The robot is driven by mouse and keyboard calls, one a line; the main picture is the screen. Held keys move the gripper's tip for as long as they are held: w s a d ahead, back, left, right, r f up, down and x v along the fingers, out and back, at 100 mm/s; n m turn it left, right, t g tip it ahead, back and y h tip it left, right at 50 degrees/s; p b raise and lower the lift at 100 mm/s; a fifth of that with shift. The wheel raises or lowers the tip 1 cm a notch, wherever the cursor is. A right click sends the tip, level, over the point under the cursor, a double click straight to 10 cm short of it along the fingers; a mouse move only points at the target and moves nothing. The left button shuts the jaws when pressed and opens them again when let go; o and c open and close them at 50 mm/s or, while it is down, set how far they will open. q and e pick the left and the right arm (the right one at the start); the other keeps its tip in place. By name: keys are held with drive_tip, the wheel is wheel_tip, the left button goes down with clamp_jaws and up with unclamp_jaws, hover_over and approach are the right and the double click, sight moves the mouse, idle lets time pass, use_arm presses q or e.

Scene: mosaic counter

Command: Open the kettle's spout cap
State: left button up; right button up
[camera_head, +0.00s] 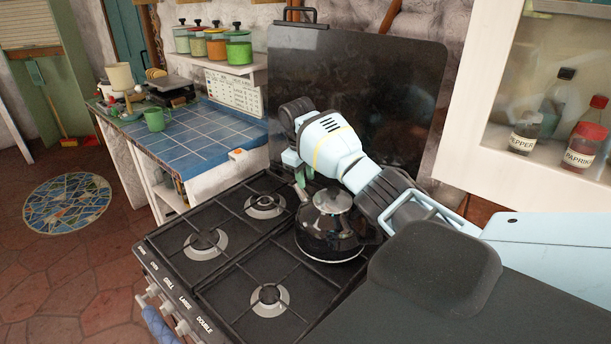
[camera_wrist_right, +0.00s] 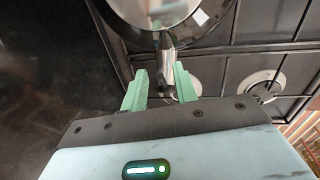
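The dark, shiny kettle (camera_head: 325,235) stands on the back right burner of the stove, partly hidden behind my right arm. In the right wrist view the kettle body (camera_wrist_right: 160,12) is at the top, and its metal spout (camera_wrist_right: 167,62) points down toward my fingers. My right gripper (camera_wrist_right: 160,86) is open, with its two green fingertips on either side of the spout's tip, and a gap shows between them. In the head view the right gripper (camera_head: 299,168) is near the kettle's spout side. The spout cap cannot be made out clearly. My left gripper is not in view.
The black stove (camera_head: 232,270) has free burners left of and in front of the kettle. A dark upright panel (camera_head: 350,85) stands behind it. A blue tiled counter (camera_head: 205,135) with a green mug (camera_head: 156,119) lies left. A white cabinet (camera_head: 480,90) hangs at right.

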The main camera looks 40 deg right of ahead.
clamp_jaws()
drive_tip(key=shift+s+f+t, duration=0.1)
drive_tip(key=shift+s+t, duration=0.05)
drive_tip(key=shift+t, duration=0.25)
drive_tip(key=shift+s+f+t, duration=0.2)
drive_tip(key=shift+t, duration=0.45)
drive_tip(key=shift+s+f+t, duration=0.15)
drive_tip(key=shift+f+t, duration=0.05)
drive_tip(key=shift+t, duration=0.45)
drive_tip(key=shift+s+f+m+t, duration=0.15)
drive_tip(key=shift+f+t, duration=0.15)
drive_tip(key=shift+t, duration=0.55)
drive_tip(key=shift+s+f+m+t, duration=0.15)
drive_tip(key=shift+f+t, duration=0.1)
drive_tip(key=shift+t, duration=0.6)
drive_tip(key=shift+w, duration=0.1)
unclamp_jaws()
drive_tip(key=shift+f, duration=0.1)
